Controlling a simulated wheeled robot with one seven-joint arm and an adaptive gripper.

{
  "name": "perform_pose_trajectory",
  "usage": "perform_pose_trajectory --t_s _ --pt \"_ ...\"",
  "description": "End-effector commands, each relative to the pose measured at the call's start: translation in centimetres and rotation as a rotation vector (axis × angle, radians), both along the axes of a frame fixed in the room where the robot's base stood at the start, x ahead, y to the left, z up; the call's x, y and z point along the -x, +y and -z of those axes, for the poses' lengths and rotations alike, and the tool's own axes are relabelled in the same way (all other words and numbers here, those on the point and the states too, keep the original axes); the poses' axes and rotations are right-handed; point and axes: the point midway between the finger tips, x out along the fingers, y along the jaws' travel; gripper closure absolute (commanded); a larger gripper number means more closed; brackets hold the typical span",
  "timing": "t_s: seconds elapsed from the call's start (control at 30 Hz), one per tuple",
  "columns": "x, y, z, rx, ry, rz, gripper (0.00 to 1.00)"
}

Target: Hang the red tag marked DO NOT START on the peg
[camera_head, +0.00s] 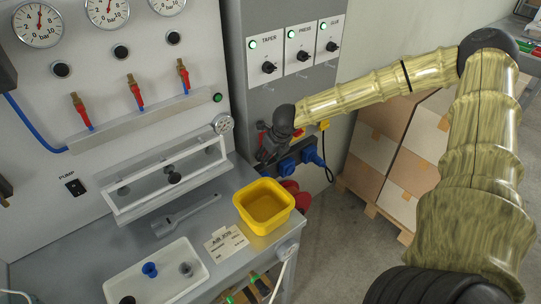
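My gripper (266,152) is dark and hangs in front of the grey cabinet, just left of the blue sockets (291,166). Its fingers are small and dark here, so I cannot tell whether it is open or shut, or whether it holds anything. I cannot make out a tag reading DO NOT START. Red rounded shapes (301,201) show below the blue sockets, beside the yellow bin, but no lettering is visible on them. I cannot pick out the peg; part of the cabinet front is hidden behind my gripper and arm.
Three switches (304,61) are on the cabinet above. Stacked boxes (376,152) stand behind my arm.

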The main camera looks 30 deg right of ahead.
Motion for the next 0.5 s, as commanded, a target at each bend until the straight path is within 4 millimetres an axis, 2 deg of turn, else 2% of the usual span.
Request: perform_pose_trajectory --t_s 0.1,0.13,0.23,0.5 --pt "0.04 -0.19 0.42 0.000 0.000 0.001 0.69" --pt "0.05 -0.24 0.40 -0.002 0.000 0.001 0.49" --pt "0.11 -0.38 0.42 -0.002 0.000 0.003 0.31" --pt "0.17 -0.46 0.40 -0.002 0.000 0.005 0.31"
